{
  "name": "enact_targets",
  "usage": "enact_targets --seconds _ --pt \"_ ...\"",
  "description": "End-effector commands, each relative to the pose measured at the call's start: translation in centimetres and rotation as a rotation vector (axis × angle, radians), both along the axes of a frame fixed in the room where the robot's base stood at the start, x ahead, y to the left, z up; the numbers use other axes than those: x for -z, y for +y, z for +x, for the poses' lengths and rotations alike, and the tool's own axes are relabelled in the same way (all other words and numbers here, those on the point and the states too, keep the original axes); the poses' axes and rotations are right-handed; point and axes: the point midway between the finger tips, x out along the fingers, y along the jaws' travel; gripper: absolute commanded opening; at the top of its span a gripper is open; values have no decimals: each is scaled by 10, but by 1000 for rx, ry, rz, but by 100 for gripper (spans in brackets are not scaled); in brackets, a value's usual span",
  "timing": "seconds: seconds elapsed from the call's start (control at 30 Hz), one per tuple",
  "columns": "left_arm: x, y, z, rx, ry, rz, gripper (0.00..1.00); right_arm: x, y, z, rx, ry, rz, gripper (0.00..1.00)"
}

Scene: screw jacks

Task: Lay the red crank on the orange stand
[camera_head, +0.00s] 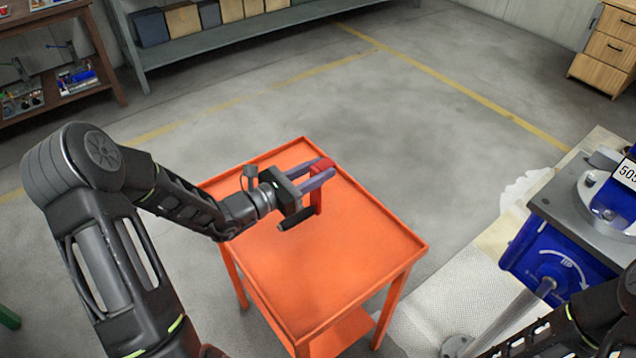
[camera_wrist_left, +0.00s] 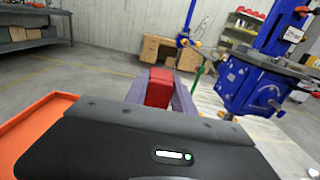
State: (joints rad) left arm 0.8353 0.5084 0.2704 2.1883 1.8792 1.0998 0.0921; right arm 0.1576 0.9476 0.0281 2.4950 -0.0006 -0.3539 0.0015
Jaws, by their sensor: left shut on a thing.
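The orange stand (camera_head: 360,255) is a small table with a raised rim and a lower shelf, in the middle of the head view. Its edge also shows at the left of the left wrist view (camera_wrist_left: 28,128). My left gripper (camera_head: 322,172) is over the stand, shut on the red crank (camera_head: 317,195). The crank hangs down from the fingers; whether its lower end touches the top I cannot tell. In the left wrist view the red part (camera_wrist_left: 159,88) sits between the fingers. My right gripper is not in view; part of my right arm shows at the lower right.
A blue screw jack (camera_head: 555,258) with a grey top and a metal bar stands at the right on a pale textured mat (camera_head: 450,290). Shelves with boxes (camera_head: 225,35) line the back. The stand's top around the crank is bare. Open floor lies behind it.

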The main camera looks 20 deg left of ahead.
Motion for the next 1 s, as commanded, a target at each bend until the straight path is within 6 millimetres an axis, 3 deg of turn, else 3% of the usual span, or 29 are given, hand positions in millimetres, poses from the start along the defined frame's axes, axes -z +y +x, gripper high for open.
enact_targets --seconds 0.13,0.4,0.8,0.83,1.0 --pt "5 0 0 1 -3 -3 0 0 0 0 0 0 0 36" --pt "38 -1 0 1 -3 -3 0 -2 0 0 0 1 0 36" --pt "43 -1 0 1 -4 -1 0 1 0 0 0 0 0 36" --pt "45 0 0 0 0 0 31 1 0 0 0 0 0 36" --pt "44 0 0 0 0 0 45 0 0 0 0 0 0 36"
